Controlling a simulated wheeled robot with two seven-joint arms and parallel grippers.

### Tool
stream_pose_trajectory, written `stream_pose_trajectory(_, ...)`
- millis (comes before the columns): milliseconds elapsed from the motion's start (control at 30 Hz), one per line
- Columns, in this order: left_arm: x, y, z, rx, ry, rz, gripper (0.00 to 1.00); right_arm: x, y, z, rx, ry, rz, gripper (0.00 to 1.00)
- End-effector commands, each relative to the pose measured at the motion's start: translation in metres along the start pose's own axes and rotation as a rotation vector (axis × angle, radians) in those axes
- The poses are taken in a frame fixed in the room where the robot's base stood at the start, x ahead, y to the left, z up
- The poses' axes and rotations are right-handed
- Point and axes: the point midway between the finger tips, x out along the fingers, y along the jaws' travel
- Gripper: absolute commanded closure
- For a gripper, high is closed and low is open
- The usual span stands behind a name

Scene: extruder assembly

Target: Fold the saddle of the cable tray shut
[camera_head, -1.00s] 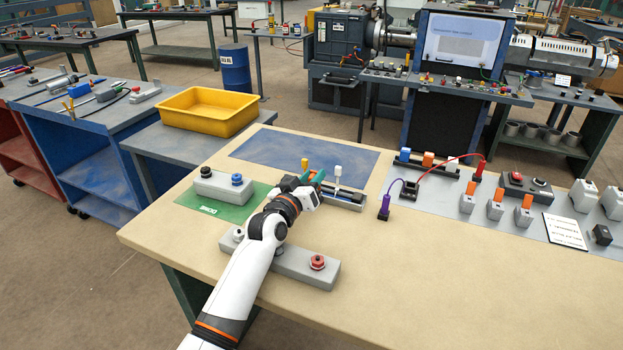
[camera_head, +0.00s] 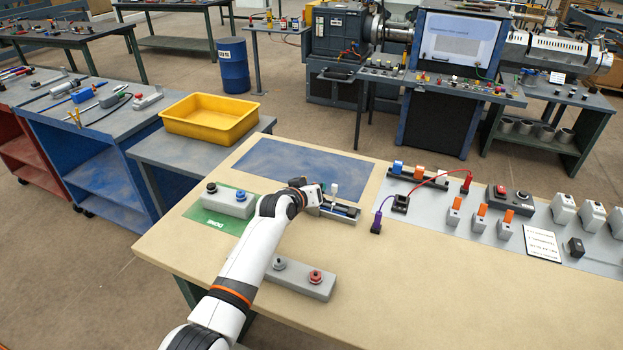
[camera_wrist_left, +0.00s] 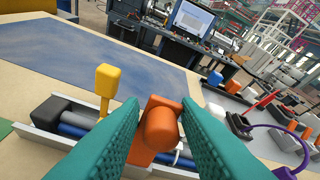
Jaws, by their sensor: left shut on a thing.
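The cable tray (camera_head: 345,214) lies on the light table just beyond my left gripper (camera_head: 320,196). In the left wrist view the grey tray (camera_wrist_left: 38,138) runs across the lower part with blue cables in it. My left gripper (camera_wrist_left: 160,112) has teal fingers on both sides of an orange saddle (camera_wrist_left: 158,128) and is shut on it. A yellow upright piece (camera_wrist_left: 106,85) stands on the tray, left of the fingers. The fingers hide part of the tray. My right gripper is not in view.
A grey block with blue and black knobs (camera_head: 229,204) sits on the green mat, left of my arm. Another grey block (camera_head: 299,281) with a red knob lies nearer, right of the arm. A purple plug (camera_head: 376,224) stands right of the tray. The blue mat (camera_head: 300,165) is clear.

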Motion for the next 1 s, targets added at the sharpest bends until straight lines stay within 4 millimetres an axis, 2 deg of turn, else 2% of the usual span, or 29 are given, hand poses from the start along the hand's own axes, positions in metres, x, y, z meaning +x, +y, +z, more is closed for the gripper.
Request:
stream_pose_trajectory(33,0.001,-0.004,0.006,-0.012,0.033,0.009,1.0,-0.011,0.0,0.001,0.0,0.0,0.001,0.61)
stream_pose_trajectory(200,0.007,-0.004,0.005,-0.018,0.119,0.044,1.0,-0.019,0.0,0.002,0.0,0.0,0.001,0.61)
stream_pose_trajectory(500,0.013,-0.003,0.003,-0.023,0.196,0.075,1.0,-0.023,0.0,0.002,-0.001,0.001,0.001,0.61)
stream_pose_trajectory(933,0.014,-0.003,0.003,-0.024,0.203,0.078,1.0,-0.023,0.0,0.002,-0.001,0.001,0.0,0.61)
stream_pose_trajectory(967,0.014,-0.003,0.003,-0.024,0.203,0.078,0.68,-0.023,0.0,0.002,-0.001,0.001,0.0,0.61)
stream_pose_trajectory(1000,0.014,-0.002,0.003,-0.023,0.203,0.078,0.61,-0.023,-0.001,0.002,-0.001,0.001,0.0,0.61)
